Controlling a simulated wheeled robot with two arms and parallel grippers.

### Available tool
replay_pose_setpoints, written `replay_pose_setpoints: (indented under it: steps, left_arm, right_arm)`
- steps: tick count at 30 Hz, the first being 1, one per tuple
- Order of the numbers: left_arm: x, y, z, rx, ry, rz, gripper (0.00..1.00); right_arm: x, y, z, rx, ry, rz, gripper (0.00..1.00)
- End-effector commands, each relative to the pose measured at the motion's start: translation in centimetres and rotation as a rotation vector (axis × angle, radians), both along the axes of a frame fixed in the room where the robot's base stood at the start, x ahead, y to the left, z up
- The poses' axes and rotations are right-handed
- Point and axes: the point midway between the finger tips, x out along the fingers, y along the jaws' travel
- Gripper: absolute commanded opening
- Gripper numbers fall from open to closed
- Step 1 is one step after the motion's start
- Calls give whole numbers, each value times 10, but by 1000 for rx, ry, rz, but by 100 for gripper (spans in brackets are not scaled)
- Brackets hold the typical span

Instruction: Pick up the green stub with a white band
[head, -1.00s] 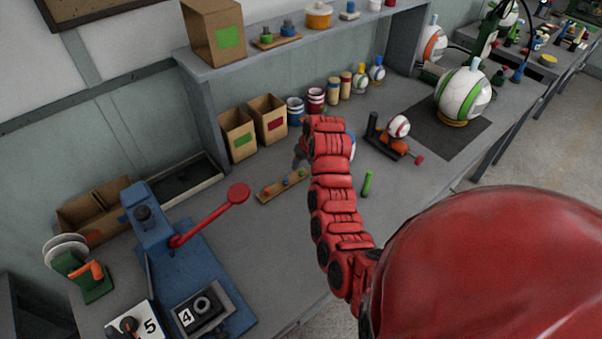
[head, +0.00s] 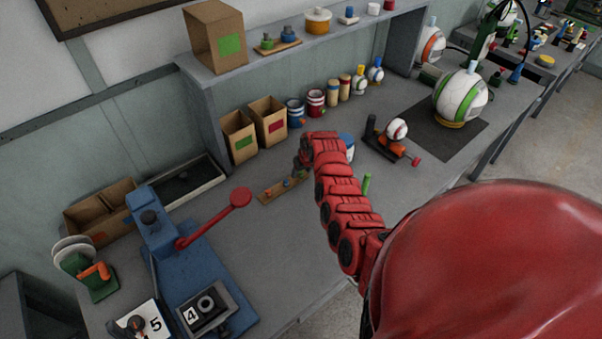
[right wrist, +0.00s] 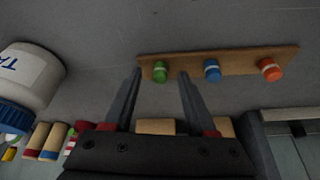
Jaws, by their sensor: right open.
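The green stub with a white band (right wrist: 160,72) stands at the left end of a wooden strip (right wrist: 240,62) in the right wrist view. A blue stub (right wrist: 211,70) and an orange stub (right wrist: 270,69) share the strip. My right gripper (right wrist: 161,75) is open, with one finger on each side of the green stub in the picture; I cannot tell whether they touch it. In the head view the strip (head: 268,195) lies on the bench, and my right gripper (head: 299,168) is at its far end, largely hiding the green stub. My left gripper is not in view.
A white tub with a blue lid (right wrist: 28,78) is close by in the right wrist view. Cardboard boxes (head: 240,137) and striped cans stand behind the strip. A blue press with a red lever (head: 215,215) is at the left. A green peg (head: 366,184) stands right of my arm.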

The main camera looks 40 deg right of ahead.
Motion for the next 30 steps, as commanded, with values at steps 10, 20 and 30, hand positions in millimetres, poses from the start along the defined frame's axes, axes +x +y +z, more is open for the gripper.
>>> replay_pose_setpoints:
  steps: [10,20,30]
  left_arm:
    - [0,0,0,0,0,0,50]
    - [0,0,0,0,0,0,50]
    - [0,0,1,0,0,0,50]
  right_arm:
    - [0,0,-1,0,1,0,42]
    - [0,0,-1,0,1,0,0]
    - [0,0,0,0,0,0,0]
